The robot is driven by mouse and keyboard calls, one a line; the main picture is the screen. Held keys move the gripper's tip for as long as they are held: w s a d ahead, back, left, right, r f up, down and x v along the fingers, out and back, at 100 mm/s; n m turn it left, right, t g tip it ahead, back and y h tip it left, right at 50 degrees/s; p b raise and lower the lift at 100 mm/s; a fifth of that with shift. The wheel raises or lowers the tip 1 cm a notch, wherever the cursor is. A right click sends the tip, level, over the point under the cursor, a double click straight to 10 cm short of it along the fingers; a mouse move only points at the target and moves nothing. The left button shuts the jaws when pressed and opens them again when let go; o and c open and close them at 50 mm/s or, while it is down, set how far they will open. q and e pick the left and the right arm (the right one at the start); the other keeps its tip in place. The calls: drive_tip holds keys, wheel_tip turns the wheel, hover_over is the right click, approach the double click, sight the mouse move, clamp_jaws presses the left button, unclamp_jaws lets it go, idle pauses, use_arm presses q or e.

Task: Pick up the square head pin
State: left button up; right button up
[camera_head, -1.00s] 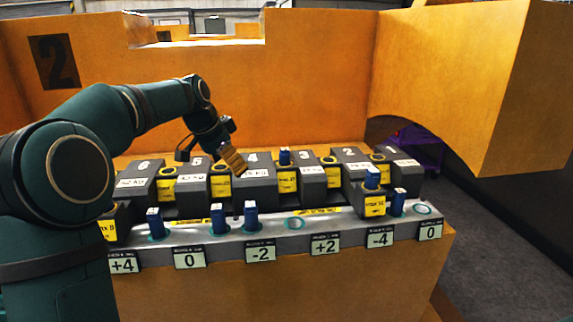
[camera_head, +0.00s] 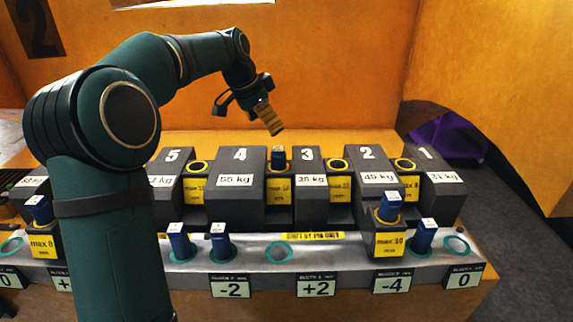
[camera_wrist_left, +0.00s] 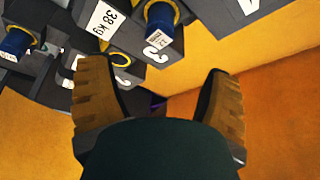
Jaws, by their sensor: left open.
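Several blue pins with pale, squarish tops stand in the rack; I cannot tell for sure which one the task means. One blue pin (camera_head: 278,157) stands upright at the back between blocks 4 and 3. My left gripper (camera_head: 270,118) is above and slightly behind it, apart from it. In the left wrist view my left gripper (camera_wrist_left: 162,92) is open, with nothing between its two ribbed fingers. A blue pin (camera_wrist_left: 160,22) shows beyond the fingertips, and another blue pin (camera_wrist_left: 17,40) is at the left edge. My right gripper is not in view.
Dark numbered weight blocks, such as block 4 (camera_head: 238,185) and block 2 (camera_head: 370,180), stand close on both sides. More blue pins (camera_head: 180,240) stand in the grey front ledge (camera_head: 340,262). An orange wall (camera_head: 330,70) rises behind.

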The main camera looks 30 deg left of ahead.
sight(281, 158)
use_arm(q)
drive_tip(key=b+x, duration=0.1)
drive_tip(key=x, duration=0.7)
drive_tip(key=shift+s+d+f, duration=0.1)
drive_tip(key=shift+s+f, duration=0.05)
drive_tip(key=shift+f, duration=0.05)
drive_tip(key=b+x, duration=0.1)
drive_tip(key=x, duration=0.3)
drive_tip(key=shift+f, duration=0.4)
drive_tip(key=shift+r, duration=0.1)
clamp_jaws()
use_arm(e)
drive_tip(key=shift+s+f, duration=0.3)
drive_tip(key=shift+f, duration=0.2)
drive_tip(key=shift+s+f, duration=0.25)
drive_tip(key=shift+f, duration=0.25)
